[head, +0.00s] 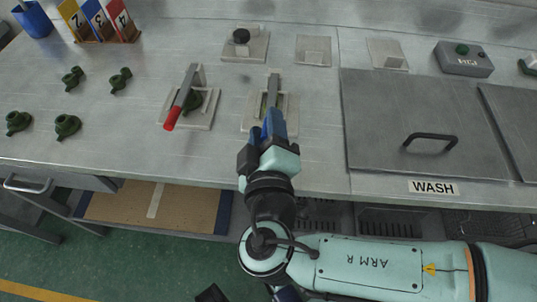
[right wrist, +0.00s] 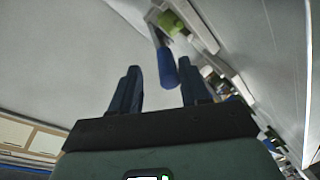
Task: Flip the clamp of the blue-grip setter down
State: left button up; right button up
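The blue-grip setter (head: 286,113) sits on the bench, a pale plate with a grey metal clamp arm (head: 273,88) running toward me. My right gripper (head: 272,127) is over its front edge and hides most of the grip in the head view. In the right wrist view, the blue grip (right wrist: 168,69) shows just beyond and between the fingertips of my right gripper (right wrist: 162,85). The fingers are apart, and I see no contact with the grip. My left gripper is not in view.
A red-grip setter (head: 202,113) with a green piece stands close on the left. Several green pieces (head: 67,125) lie farther left. A setter plate with a black knob (head: 244,44) is behind. The WASH lid (head: 425,120) lies to the right.

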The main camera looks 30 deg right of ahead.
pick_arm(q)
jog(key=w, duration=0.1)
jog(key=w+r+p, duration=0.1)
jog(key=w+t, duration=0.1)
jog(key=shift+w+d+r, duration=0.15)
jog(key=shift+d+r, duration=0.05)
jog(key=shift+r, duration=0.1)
pick_arm(e)
jog(key=v, duration=1.2)
